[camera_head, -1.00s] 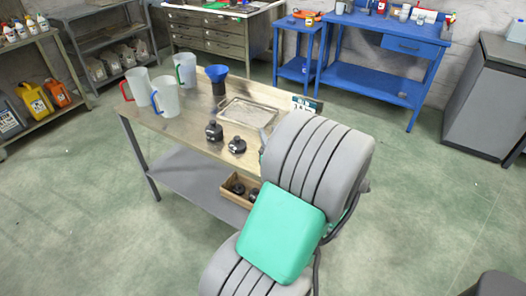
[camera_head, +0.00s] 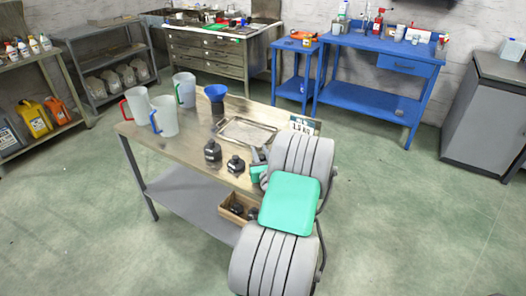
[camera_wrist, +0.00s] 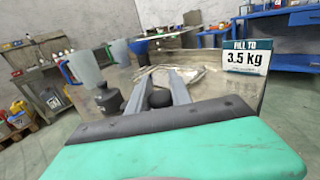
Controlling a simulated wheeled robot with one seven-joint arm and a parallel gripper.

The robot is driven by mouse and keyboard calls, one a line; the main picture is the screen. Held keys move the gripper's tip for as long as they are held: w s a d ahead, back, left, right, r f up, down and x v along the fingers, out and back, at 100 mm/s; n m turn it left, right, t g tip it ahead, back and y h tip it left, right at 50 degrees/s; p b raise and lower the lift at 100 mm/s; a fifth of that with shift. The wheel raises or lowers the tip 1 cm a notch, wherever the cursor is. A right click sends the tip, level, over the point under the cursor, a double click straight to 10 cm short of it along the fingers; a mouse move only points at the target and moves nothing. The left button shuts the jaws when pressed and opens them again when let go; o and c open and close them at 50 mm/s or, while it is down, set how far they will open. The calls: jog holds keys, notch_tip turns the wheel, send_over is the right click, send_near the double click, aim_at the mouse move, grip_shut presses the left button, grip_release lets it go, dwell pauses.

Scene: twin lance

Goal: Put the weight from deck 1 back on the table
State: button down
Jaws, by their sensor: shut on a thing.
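My gripper (camera_wrist: 162,90) reaches over the right end of the metal-topped table (camera_head: 180,155). In the wrist view its two grey fingers are closed on a dark, round-topped weight (camera_wrist: 158,98). In the head view my gripper (camera_head: 259,156) shows small beside my green wrist part, and the held weight cannot be made out there. Two dark weights, a left one (camera_head: 212,151) and a right one (camera_head: 236,165), stand upright on the table left of my gripper. A dark weight (camera_wrist: 109,99) also shows left of the fingers in the wrist view. Whether the held weight touches the table is unclear.
A shallow metal tray (camera_head: 247,131) lies behind the weights. A sign (camera_wrist: 247,57) reading "FILL TO 3.5 kg" stands at right. A blue funnel (camera_head: 216,93) and several jugs (camera_head: 164,116) are farther back. A wooden box (camera_head: 238,207) with dark weights sits on the lower shelf.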

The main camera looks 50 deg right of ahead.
aim_at(260, 158)
jog(key=shift+w+d+f+b, duration=0.1)
jog(key=shift+f+b, duration=0.1)
jog(key=shift+f, duration=0.6)
jog(key=shift+w+d+f+b, duration=0.1)
jog(key=shift+f+b, duration=0.1)
jog(key=shift+f, duration=0.6)
jog(key=shift+f, duration=0.15)
jog(key=c, duration=1.2)
grip_release()
jog(key=shift+a+f, duration=0.15)
jog(key=shift+o, duration=0.2)
